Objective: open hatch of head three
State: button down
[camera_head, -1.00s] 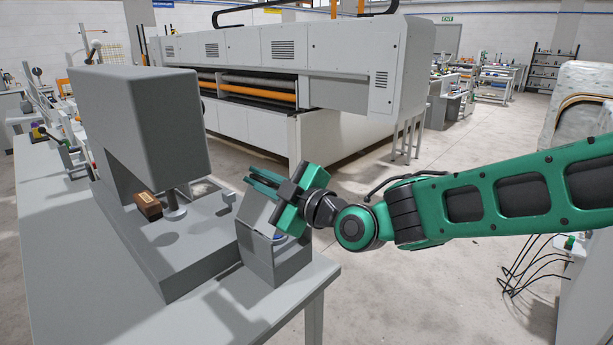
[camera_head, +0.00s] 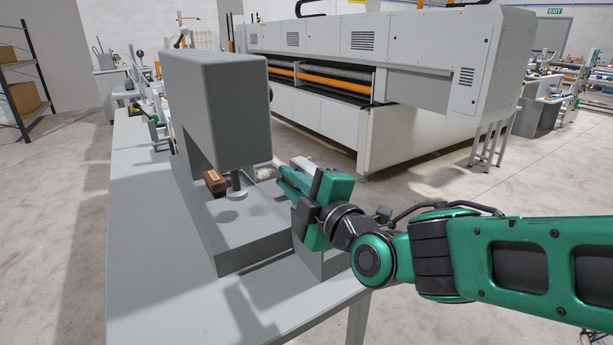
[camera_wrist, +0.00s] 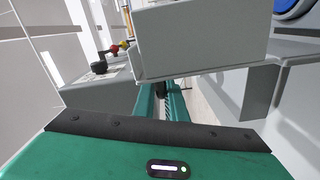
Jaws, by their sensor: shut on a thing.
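The hatch is a light grey panel (camera_wrist: 200,40) that fills the upper middle of the wrist view. My gripper (camera_wrist: 162,100) has its green fingers at the lower edge of this panel and is shut on it. A blue round part (camera_wrist: 292,8) shows beside the panel, at the upper right. In the head view my gripper (camera_head: 284,180) is over a small grey box (camera_head: 325,265) at the table's right end. The gripper and arm hide most of this box and the hatch. I cannot read any number on the head.
A large grey machine (camera_head: 215,110) stands on the grey table (camera_head: 135,235), left of my gripper. A brown block (camera_head: 214,182) lies on its base. A long white quilting machine (camera_head: 400,70) stands behind. Open floor (camera_head: 425,185) lies between it and my arm.

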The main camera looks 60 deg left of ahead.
jog(key=shift+w+d+f, duration=0.1)
jog(key=shift+f, duration=0.4)
jog(key=c, duration=1.9)
grip_release()
jog(key=shift+w, duration=0.1)
jog(key=shift+o, duration=0.2)
jog(key=shift+r, duration=0.3)
jog(key=d, duration=1)
jog(key=shift+w+d, duration=0.3)
jog(key=shift+d, duration=0.1)
